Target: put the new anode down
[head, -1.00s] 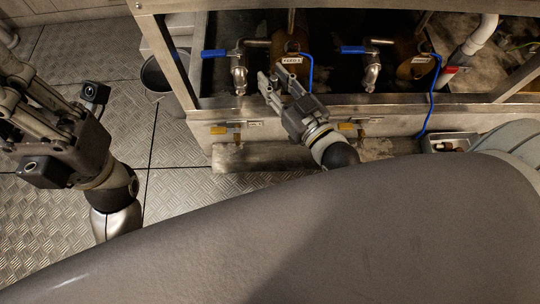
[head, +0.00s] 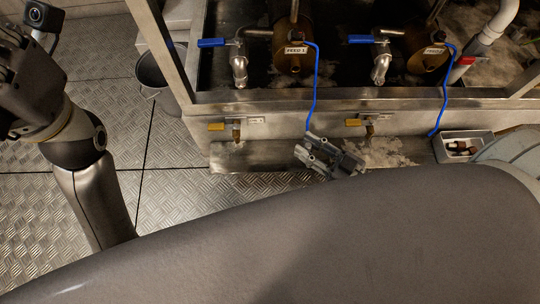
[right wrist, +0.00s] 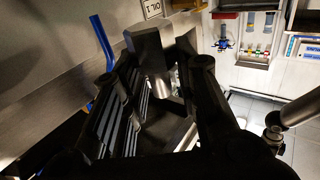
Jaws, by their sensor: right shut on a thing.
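My right gripper (head: 310,150) is low in front of the steel frame, just above the shelf along its foot. In the right wrist view a grey, blunt-ended metal piece, the new anode (right wrist: 150,47), sits between the dark fingers, and the gripper is shut on it. In the head view I cannot make the anode out clearly against the fingers. My left gripper (head: 22,90) is at the left edge, partly cut off, and its fingertips are not clear.
A small grey tray (head: 440,152) with brown pieces stands right of my right gripper. Blue-handled taps (head: 238,65) and a brown housing marked FEED 1 (head: 291,62) are behind the frame's rail. A blue cord hangs down close to my right gripper. A bucket (head: 155,72) stands on the left floor.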

